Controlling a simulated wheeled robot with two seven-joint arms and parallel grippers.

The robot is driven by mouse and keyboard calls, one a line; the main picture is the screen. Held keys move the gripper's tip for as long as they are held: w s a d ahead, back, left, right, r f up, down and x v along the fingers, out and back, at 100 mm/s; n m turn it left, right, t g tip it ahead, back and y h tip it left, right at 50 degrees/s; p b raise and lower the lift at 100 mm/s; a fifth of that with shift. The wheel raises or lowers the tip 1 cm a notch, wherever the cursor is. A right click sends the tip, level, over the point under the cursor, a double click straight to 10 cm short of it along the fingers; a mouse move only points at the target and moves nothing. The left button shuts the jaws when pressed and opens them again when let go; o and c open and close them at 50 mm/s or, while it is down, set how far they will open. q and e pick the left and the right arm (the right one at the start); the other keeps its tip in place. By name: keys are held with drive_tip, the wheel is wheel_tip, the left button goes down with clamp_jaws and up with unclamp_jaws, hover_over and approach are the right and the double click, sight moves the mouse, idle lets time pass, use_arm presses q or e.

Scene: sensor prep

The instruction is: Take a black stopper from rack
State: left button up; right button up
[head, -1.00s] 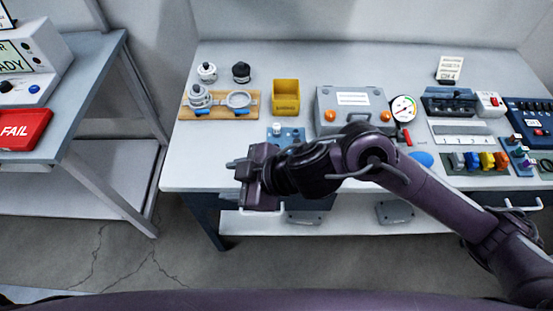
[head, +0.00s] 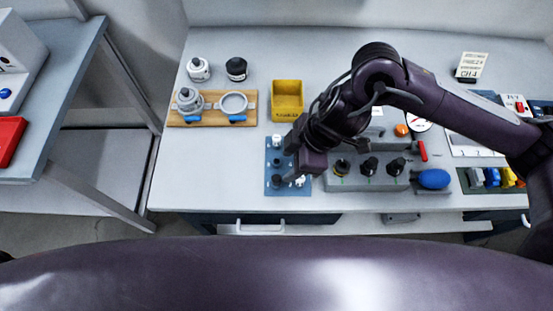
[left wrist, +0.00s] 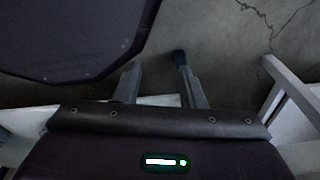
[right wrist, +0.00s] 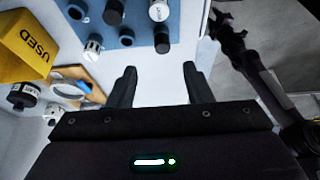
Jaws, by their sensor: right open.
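The blue rack (head: 271,190) stands near the table's front edge and holds black and white stoppers. One black stopper (head: 277,180) shows at its front left in the head view, with a white one (head: 300,181) to its right. My right gripper (head: 291,163) is over the rack's right side and hides part of it. In the right wrist view the open, empty right fingers (right wrist: 160,75) point toward the rack (right wrist: 140,38), apart from a black stopper (right wrist: 162,40). My left gripper (left wrist: 158,68) is open and empty above the floor in the left wrist view.
A yellow bin (head: 288,93) stands behind the rack. A wooden board (head: 214,107) with a ring fixture is at the left. A grey box with black knobs (head: 368,165) is close on the rack's right. Two jars stand at the back left. Table left of the rack is clear.

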sight(277, 178)
drive_tip(key=x, duration=0.5)
drive_tip(key=shift+s+d+p, duration=0.1)
drive_tip(key=shift+s+p, duration=0.2)
drive_tip(key=shift+s, duration=0.05)
drive_tip(key=shift+x, duration=1.1)
drive_tip(key=shift+w+f, duration=0.2)
drive_tip(key=c, duration=0.4)
use_arm(q)
drive_tip(key=s, duration=0.2)
drive_tip(key=shift+s+r, duration=0.2)
drive_tip(key=shift+s, duration=0.15)
use_arm(e)
clamp_jaws()
